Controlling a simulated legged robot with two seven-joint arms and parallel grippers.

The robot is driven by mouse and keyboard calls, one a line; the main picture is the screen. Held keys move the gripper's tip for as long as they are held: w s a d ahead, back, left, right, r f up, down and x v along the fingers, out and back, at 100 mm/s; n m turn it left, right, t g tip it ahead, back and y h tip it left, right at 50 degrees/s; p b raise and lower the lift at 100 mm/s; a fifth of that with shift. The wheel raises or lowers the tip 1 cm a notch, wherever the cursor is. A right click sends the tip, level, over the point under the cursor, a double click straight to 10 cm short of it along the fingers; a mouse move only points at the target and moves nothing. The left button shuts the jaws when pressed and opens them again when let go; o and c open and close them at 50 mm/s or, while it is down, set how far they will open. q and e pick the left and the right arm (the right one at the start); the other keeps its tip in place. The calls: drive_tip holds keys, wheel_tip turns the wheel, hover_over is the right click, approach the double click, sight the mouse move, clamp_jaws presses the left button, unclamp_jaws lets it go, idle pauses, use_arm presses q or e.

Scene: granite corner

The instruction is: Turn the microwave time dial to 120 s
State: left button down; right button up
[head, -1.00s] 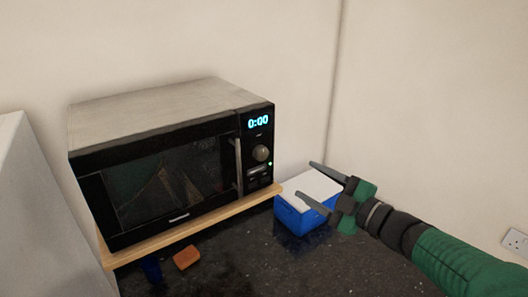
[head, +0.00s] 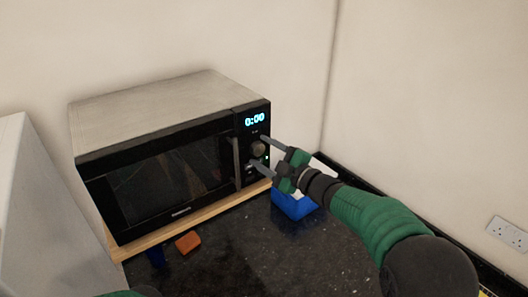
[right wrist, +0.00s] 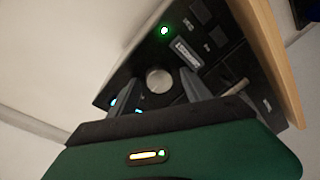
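The black microwave (head: 160,178) stands on a wooden board, its door shut and its display (head: 255,119) reading 0:00. The round grey time dial (head: 258,149) is on the panel below the display. It also shows in the right wrist view (right wrist: 159,80). My right gripper (head: 257,154) is open in front of the panel, with one finger above and one below the dial in the head view. In the right wrist view the dial lies between the fingers, beyond their tips; I cannot tell whether they touch it. My left gripper is not in view.
A blue box with a white lid (head: 293,204) stands right of the microwave, partly behind my right gripper. A wall socket (head: 508,233) is at the right.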

drive_tip(key=shift+d, duration=0.1)
clamp_jaws()
drive_tip(key=shift+m, duration=0.4)
drive_tip(key=m, duration=0.3)
drive_tip(key=shift+f+m+b, duration=0.1)
drive_tip(key=shift+m+b, duration=0.25)
drive_tip(key=shift+m, duration=0.05)
drive_tip(key=m+t, duration=0.1)
drive_tip(key=m, duration=0.4)
drive_tip(key=shift+m, duration=0.4)
drive_tip(key=m, duration=0.4)
drive_tip(key=shift+t, duration=0.4)
drive_tip(key=m, duration=0.4)
drive_tip(key=shift+t+h, duration=0.3)
drive_tip(key=shift+h, duration=0.1)
drive_tip(key=m, duration=0.3)
drive_tip(key=m+h+p, duration=0.1)
drive_tip(key=m, duration=0.3)
drive_tip(key=shift+s+t, duration=0.1)
drive_tip(key=shift+t, duration=0.3)
drive_tip(key=shift+m, duration=0.4)
